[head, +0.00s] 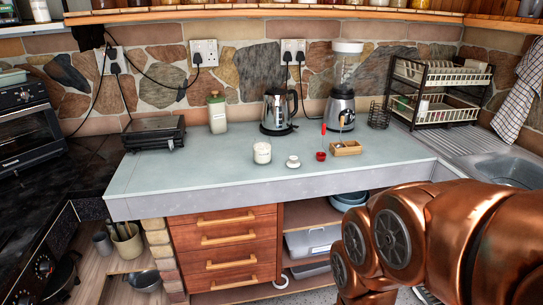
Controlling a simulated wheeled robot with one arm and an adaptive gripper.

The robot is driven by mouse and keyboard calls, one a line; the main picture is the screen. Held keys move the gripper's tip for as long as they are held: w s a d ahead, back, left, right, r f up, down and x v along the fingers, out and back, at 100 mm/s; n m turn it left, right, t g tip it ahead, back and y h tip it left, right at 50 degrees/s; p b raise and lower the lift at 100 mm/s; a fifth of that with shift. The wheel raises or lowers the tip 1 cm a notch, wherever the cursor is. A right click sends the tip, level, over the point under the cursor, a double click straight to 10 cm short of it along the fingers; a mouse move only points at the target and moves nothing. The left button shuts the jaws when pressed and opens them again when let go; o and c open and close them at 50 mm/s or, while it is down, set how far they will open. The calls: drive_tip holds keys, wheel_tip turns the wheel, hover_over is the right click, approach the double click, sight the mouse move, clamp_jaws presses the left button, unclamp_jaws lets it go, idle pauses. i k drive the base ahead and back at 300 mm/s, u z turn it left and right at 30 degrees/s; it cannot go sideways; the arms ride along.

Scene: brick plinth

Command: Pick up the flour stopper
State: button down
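A small white round stopper-like piece (293,162) lies on the pale counter (200,172) near its front edge, and it may be the flour stopper; no label is readable. Just left of it stands a small glass jar with white contents (262,153). To its right is a small red round piece (321,156). My copper-coloured arm fills the lower right of the head view, but my gripper is out of the frame.
A small wooden box (346,148) stands right of the red piece. A dish rack (440,92) and sink (510,166) are at right. The counter's left front is clear.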

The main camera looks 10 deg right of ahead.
sight(293, 162)
drive_tip(key=z, duration=0.1)
drive_tip(key=k, duration=0.5)
drive_tip(key=u, duration=0.85)
drive_tip(key=i, duration=2.1)
drive_tip(key=z, duration=0.7)
